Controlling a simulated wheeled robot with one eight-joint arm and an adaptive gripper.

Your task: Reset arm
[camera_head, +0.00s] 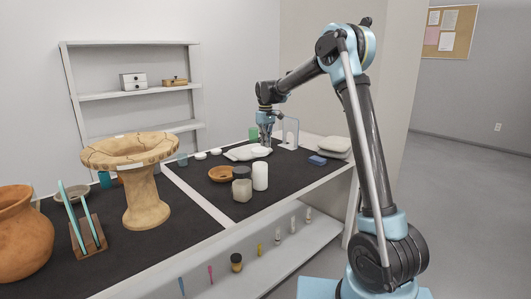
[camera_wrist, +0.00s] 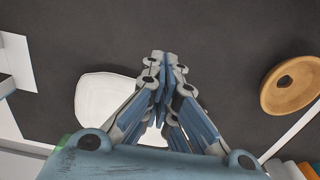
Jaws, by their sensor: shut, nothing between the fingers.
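My gripper (camera_head: 266,138) hangs fingers-down over the far part of the dark worktop, above a pale flat pad (camera_head: 243,153). In the wrist view its fingertips (camera_wrist: 164,62) are together and nothing shows between them. The pad also shows in the wrist view (camera_wrist: 98,108), partly hidden behind the fingers. A tan pedestal dish (camera_head: 146,205) with dark crack lines stands upright on the near left of the worktop, apart from my gripper. I cannot tell how high the fingertips are above the pad.
A brown bowl (camera_head: 221,174), a white cylinder (camera_head: 260,177) and a grey jar (camera_head: 242,190) stand near the worktop's middle. A blue block (camera_head: 317,160) lies to the right. A terracotta pot (camera_head: 20,232) and a wooden rack (camera_head: 91,238) stand left. Open floor lies right.

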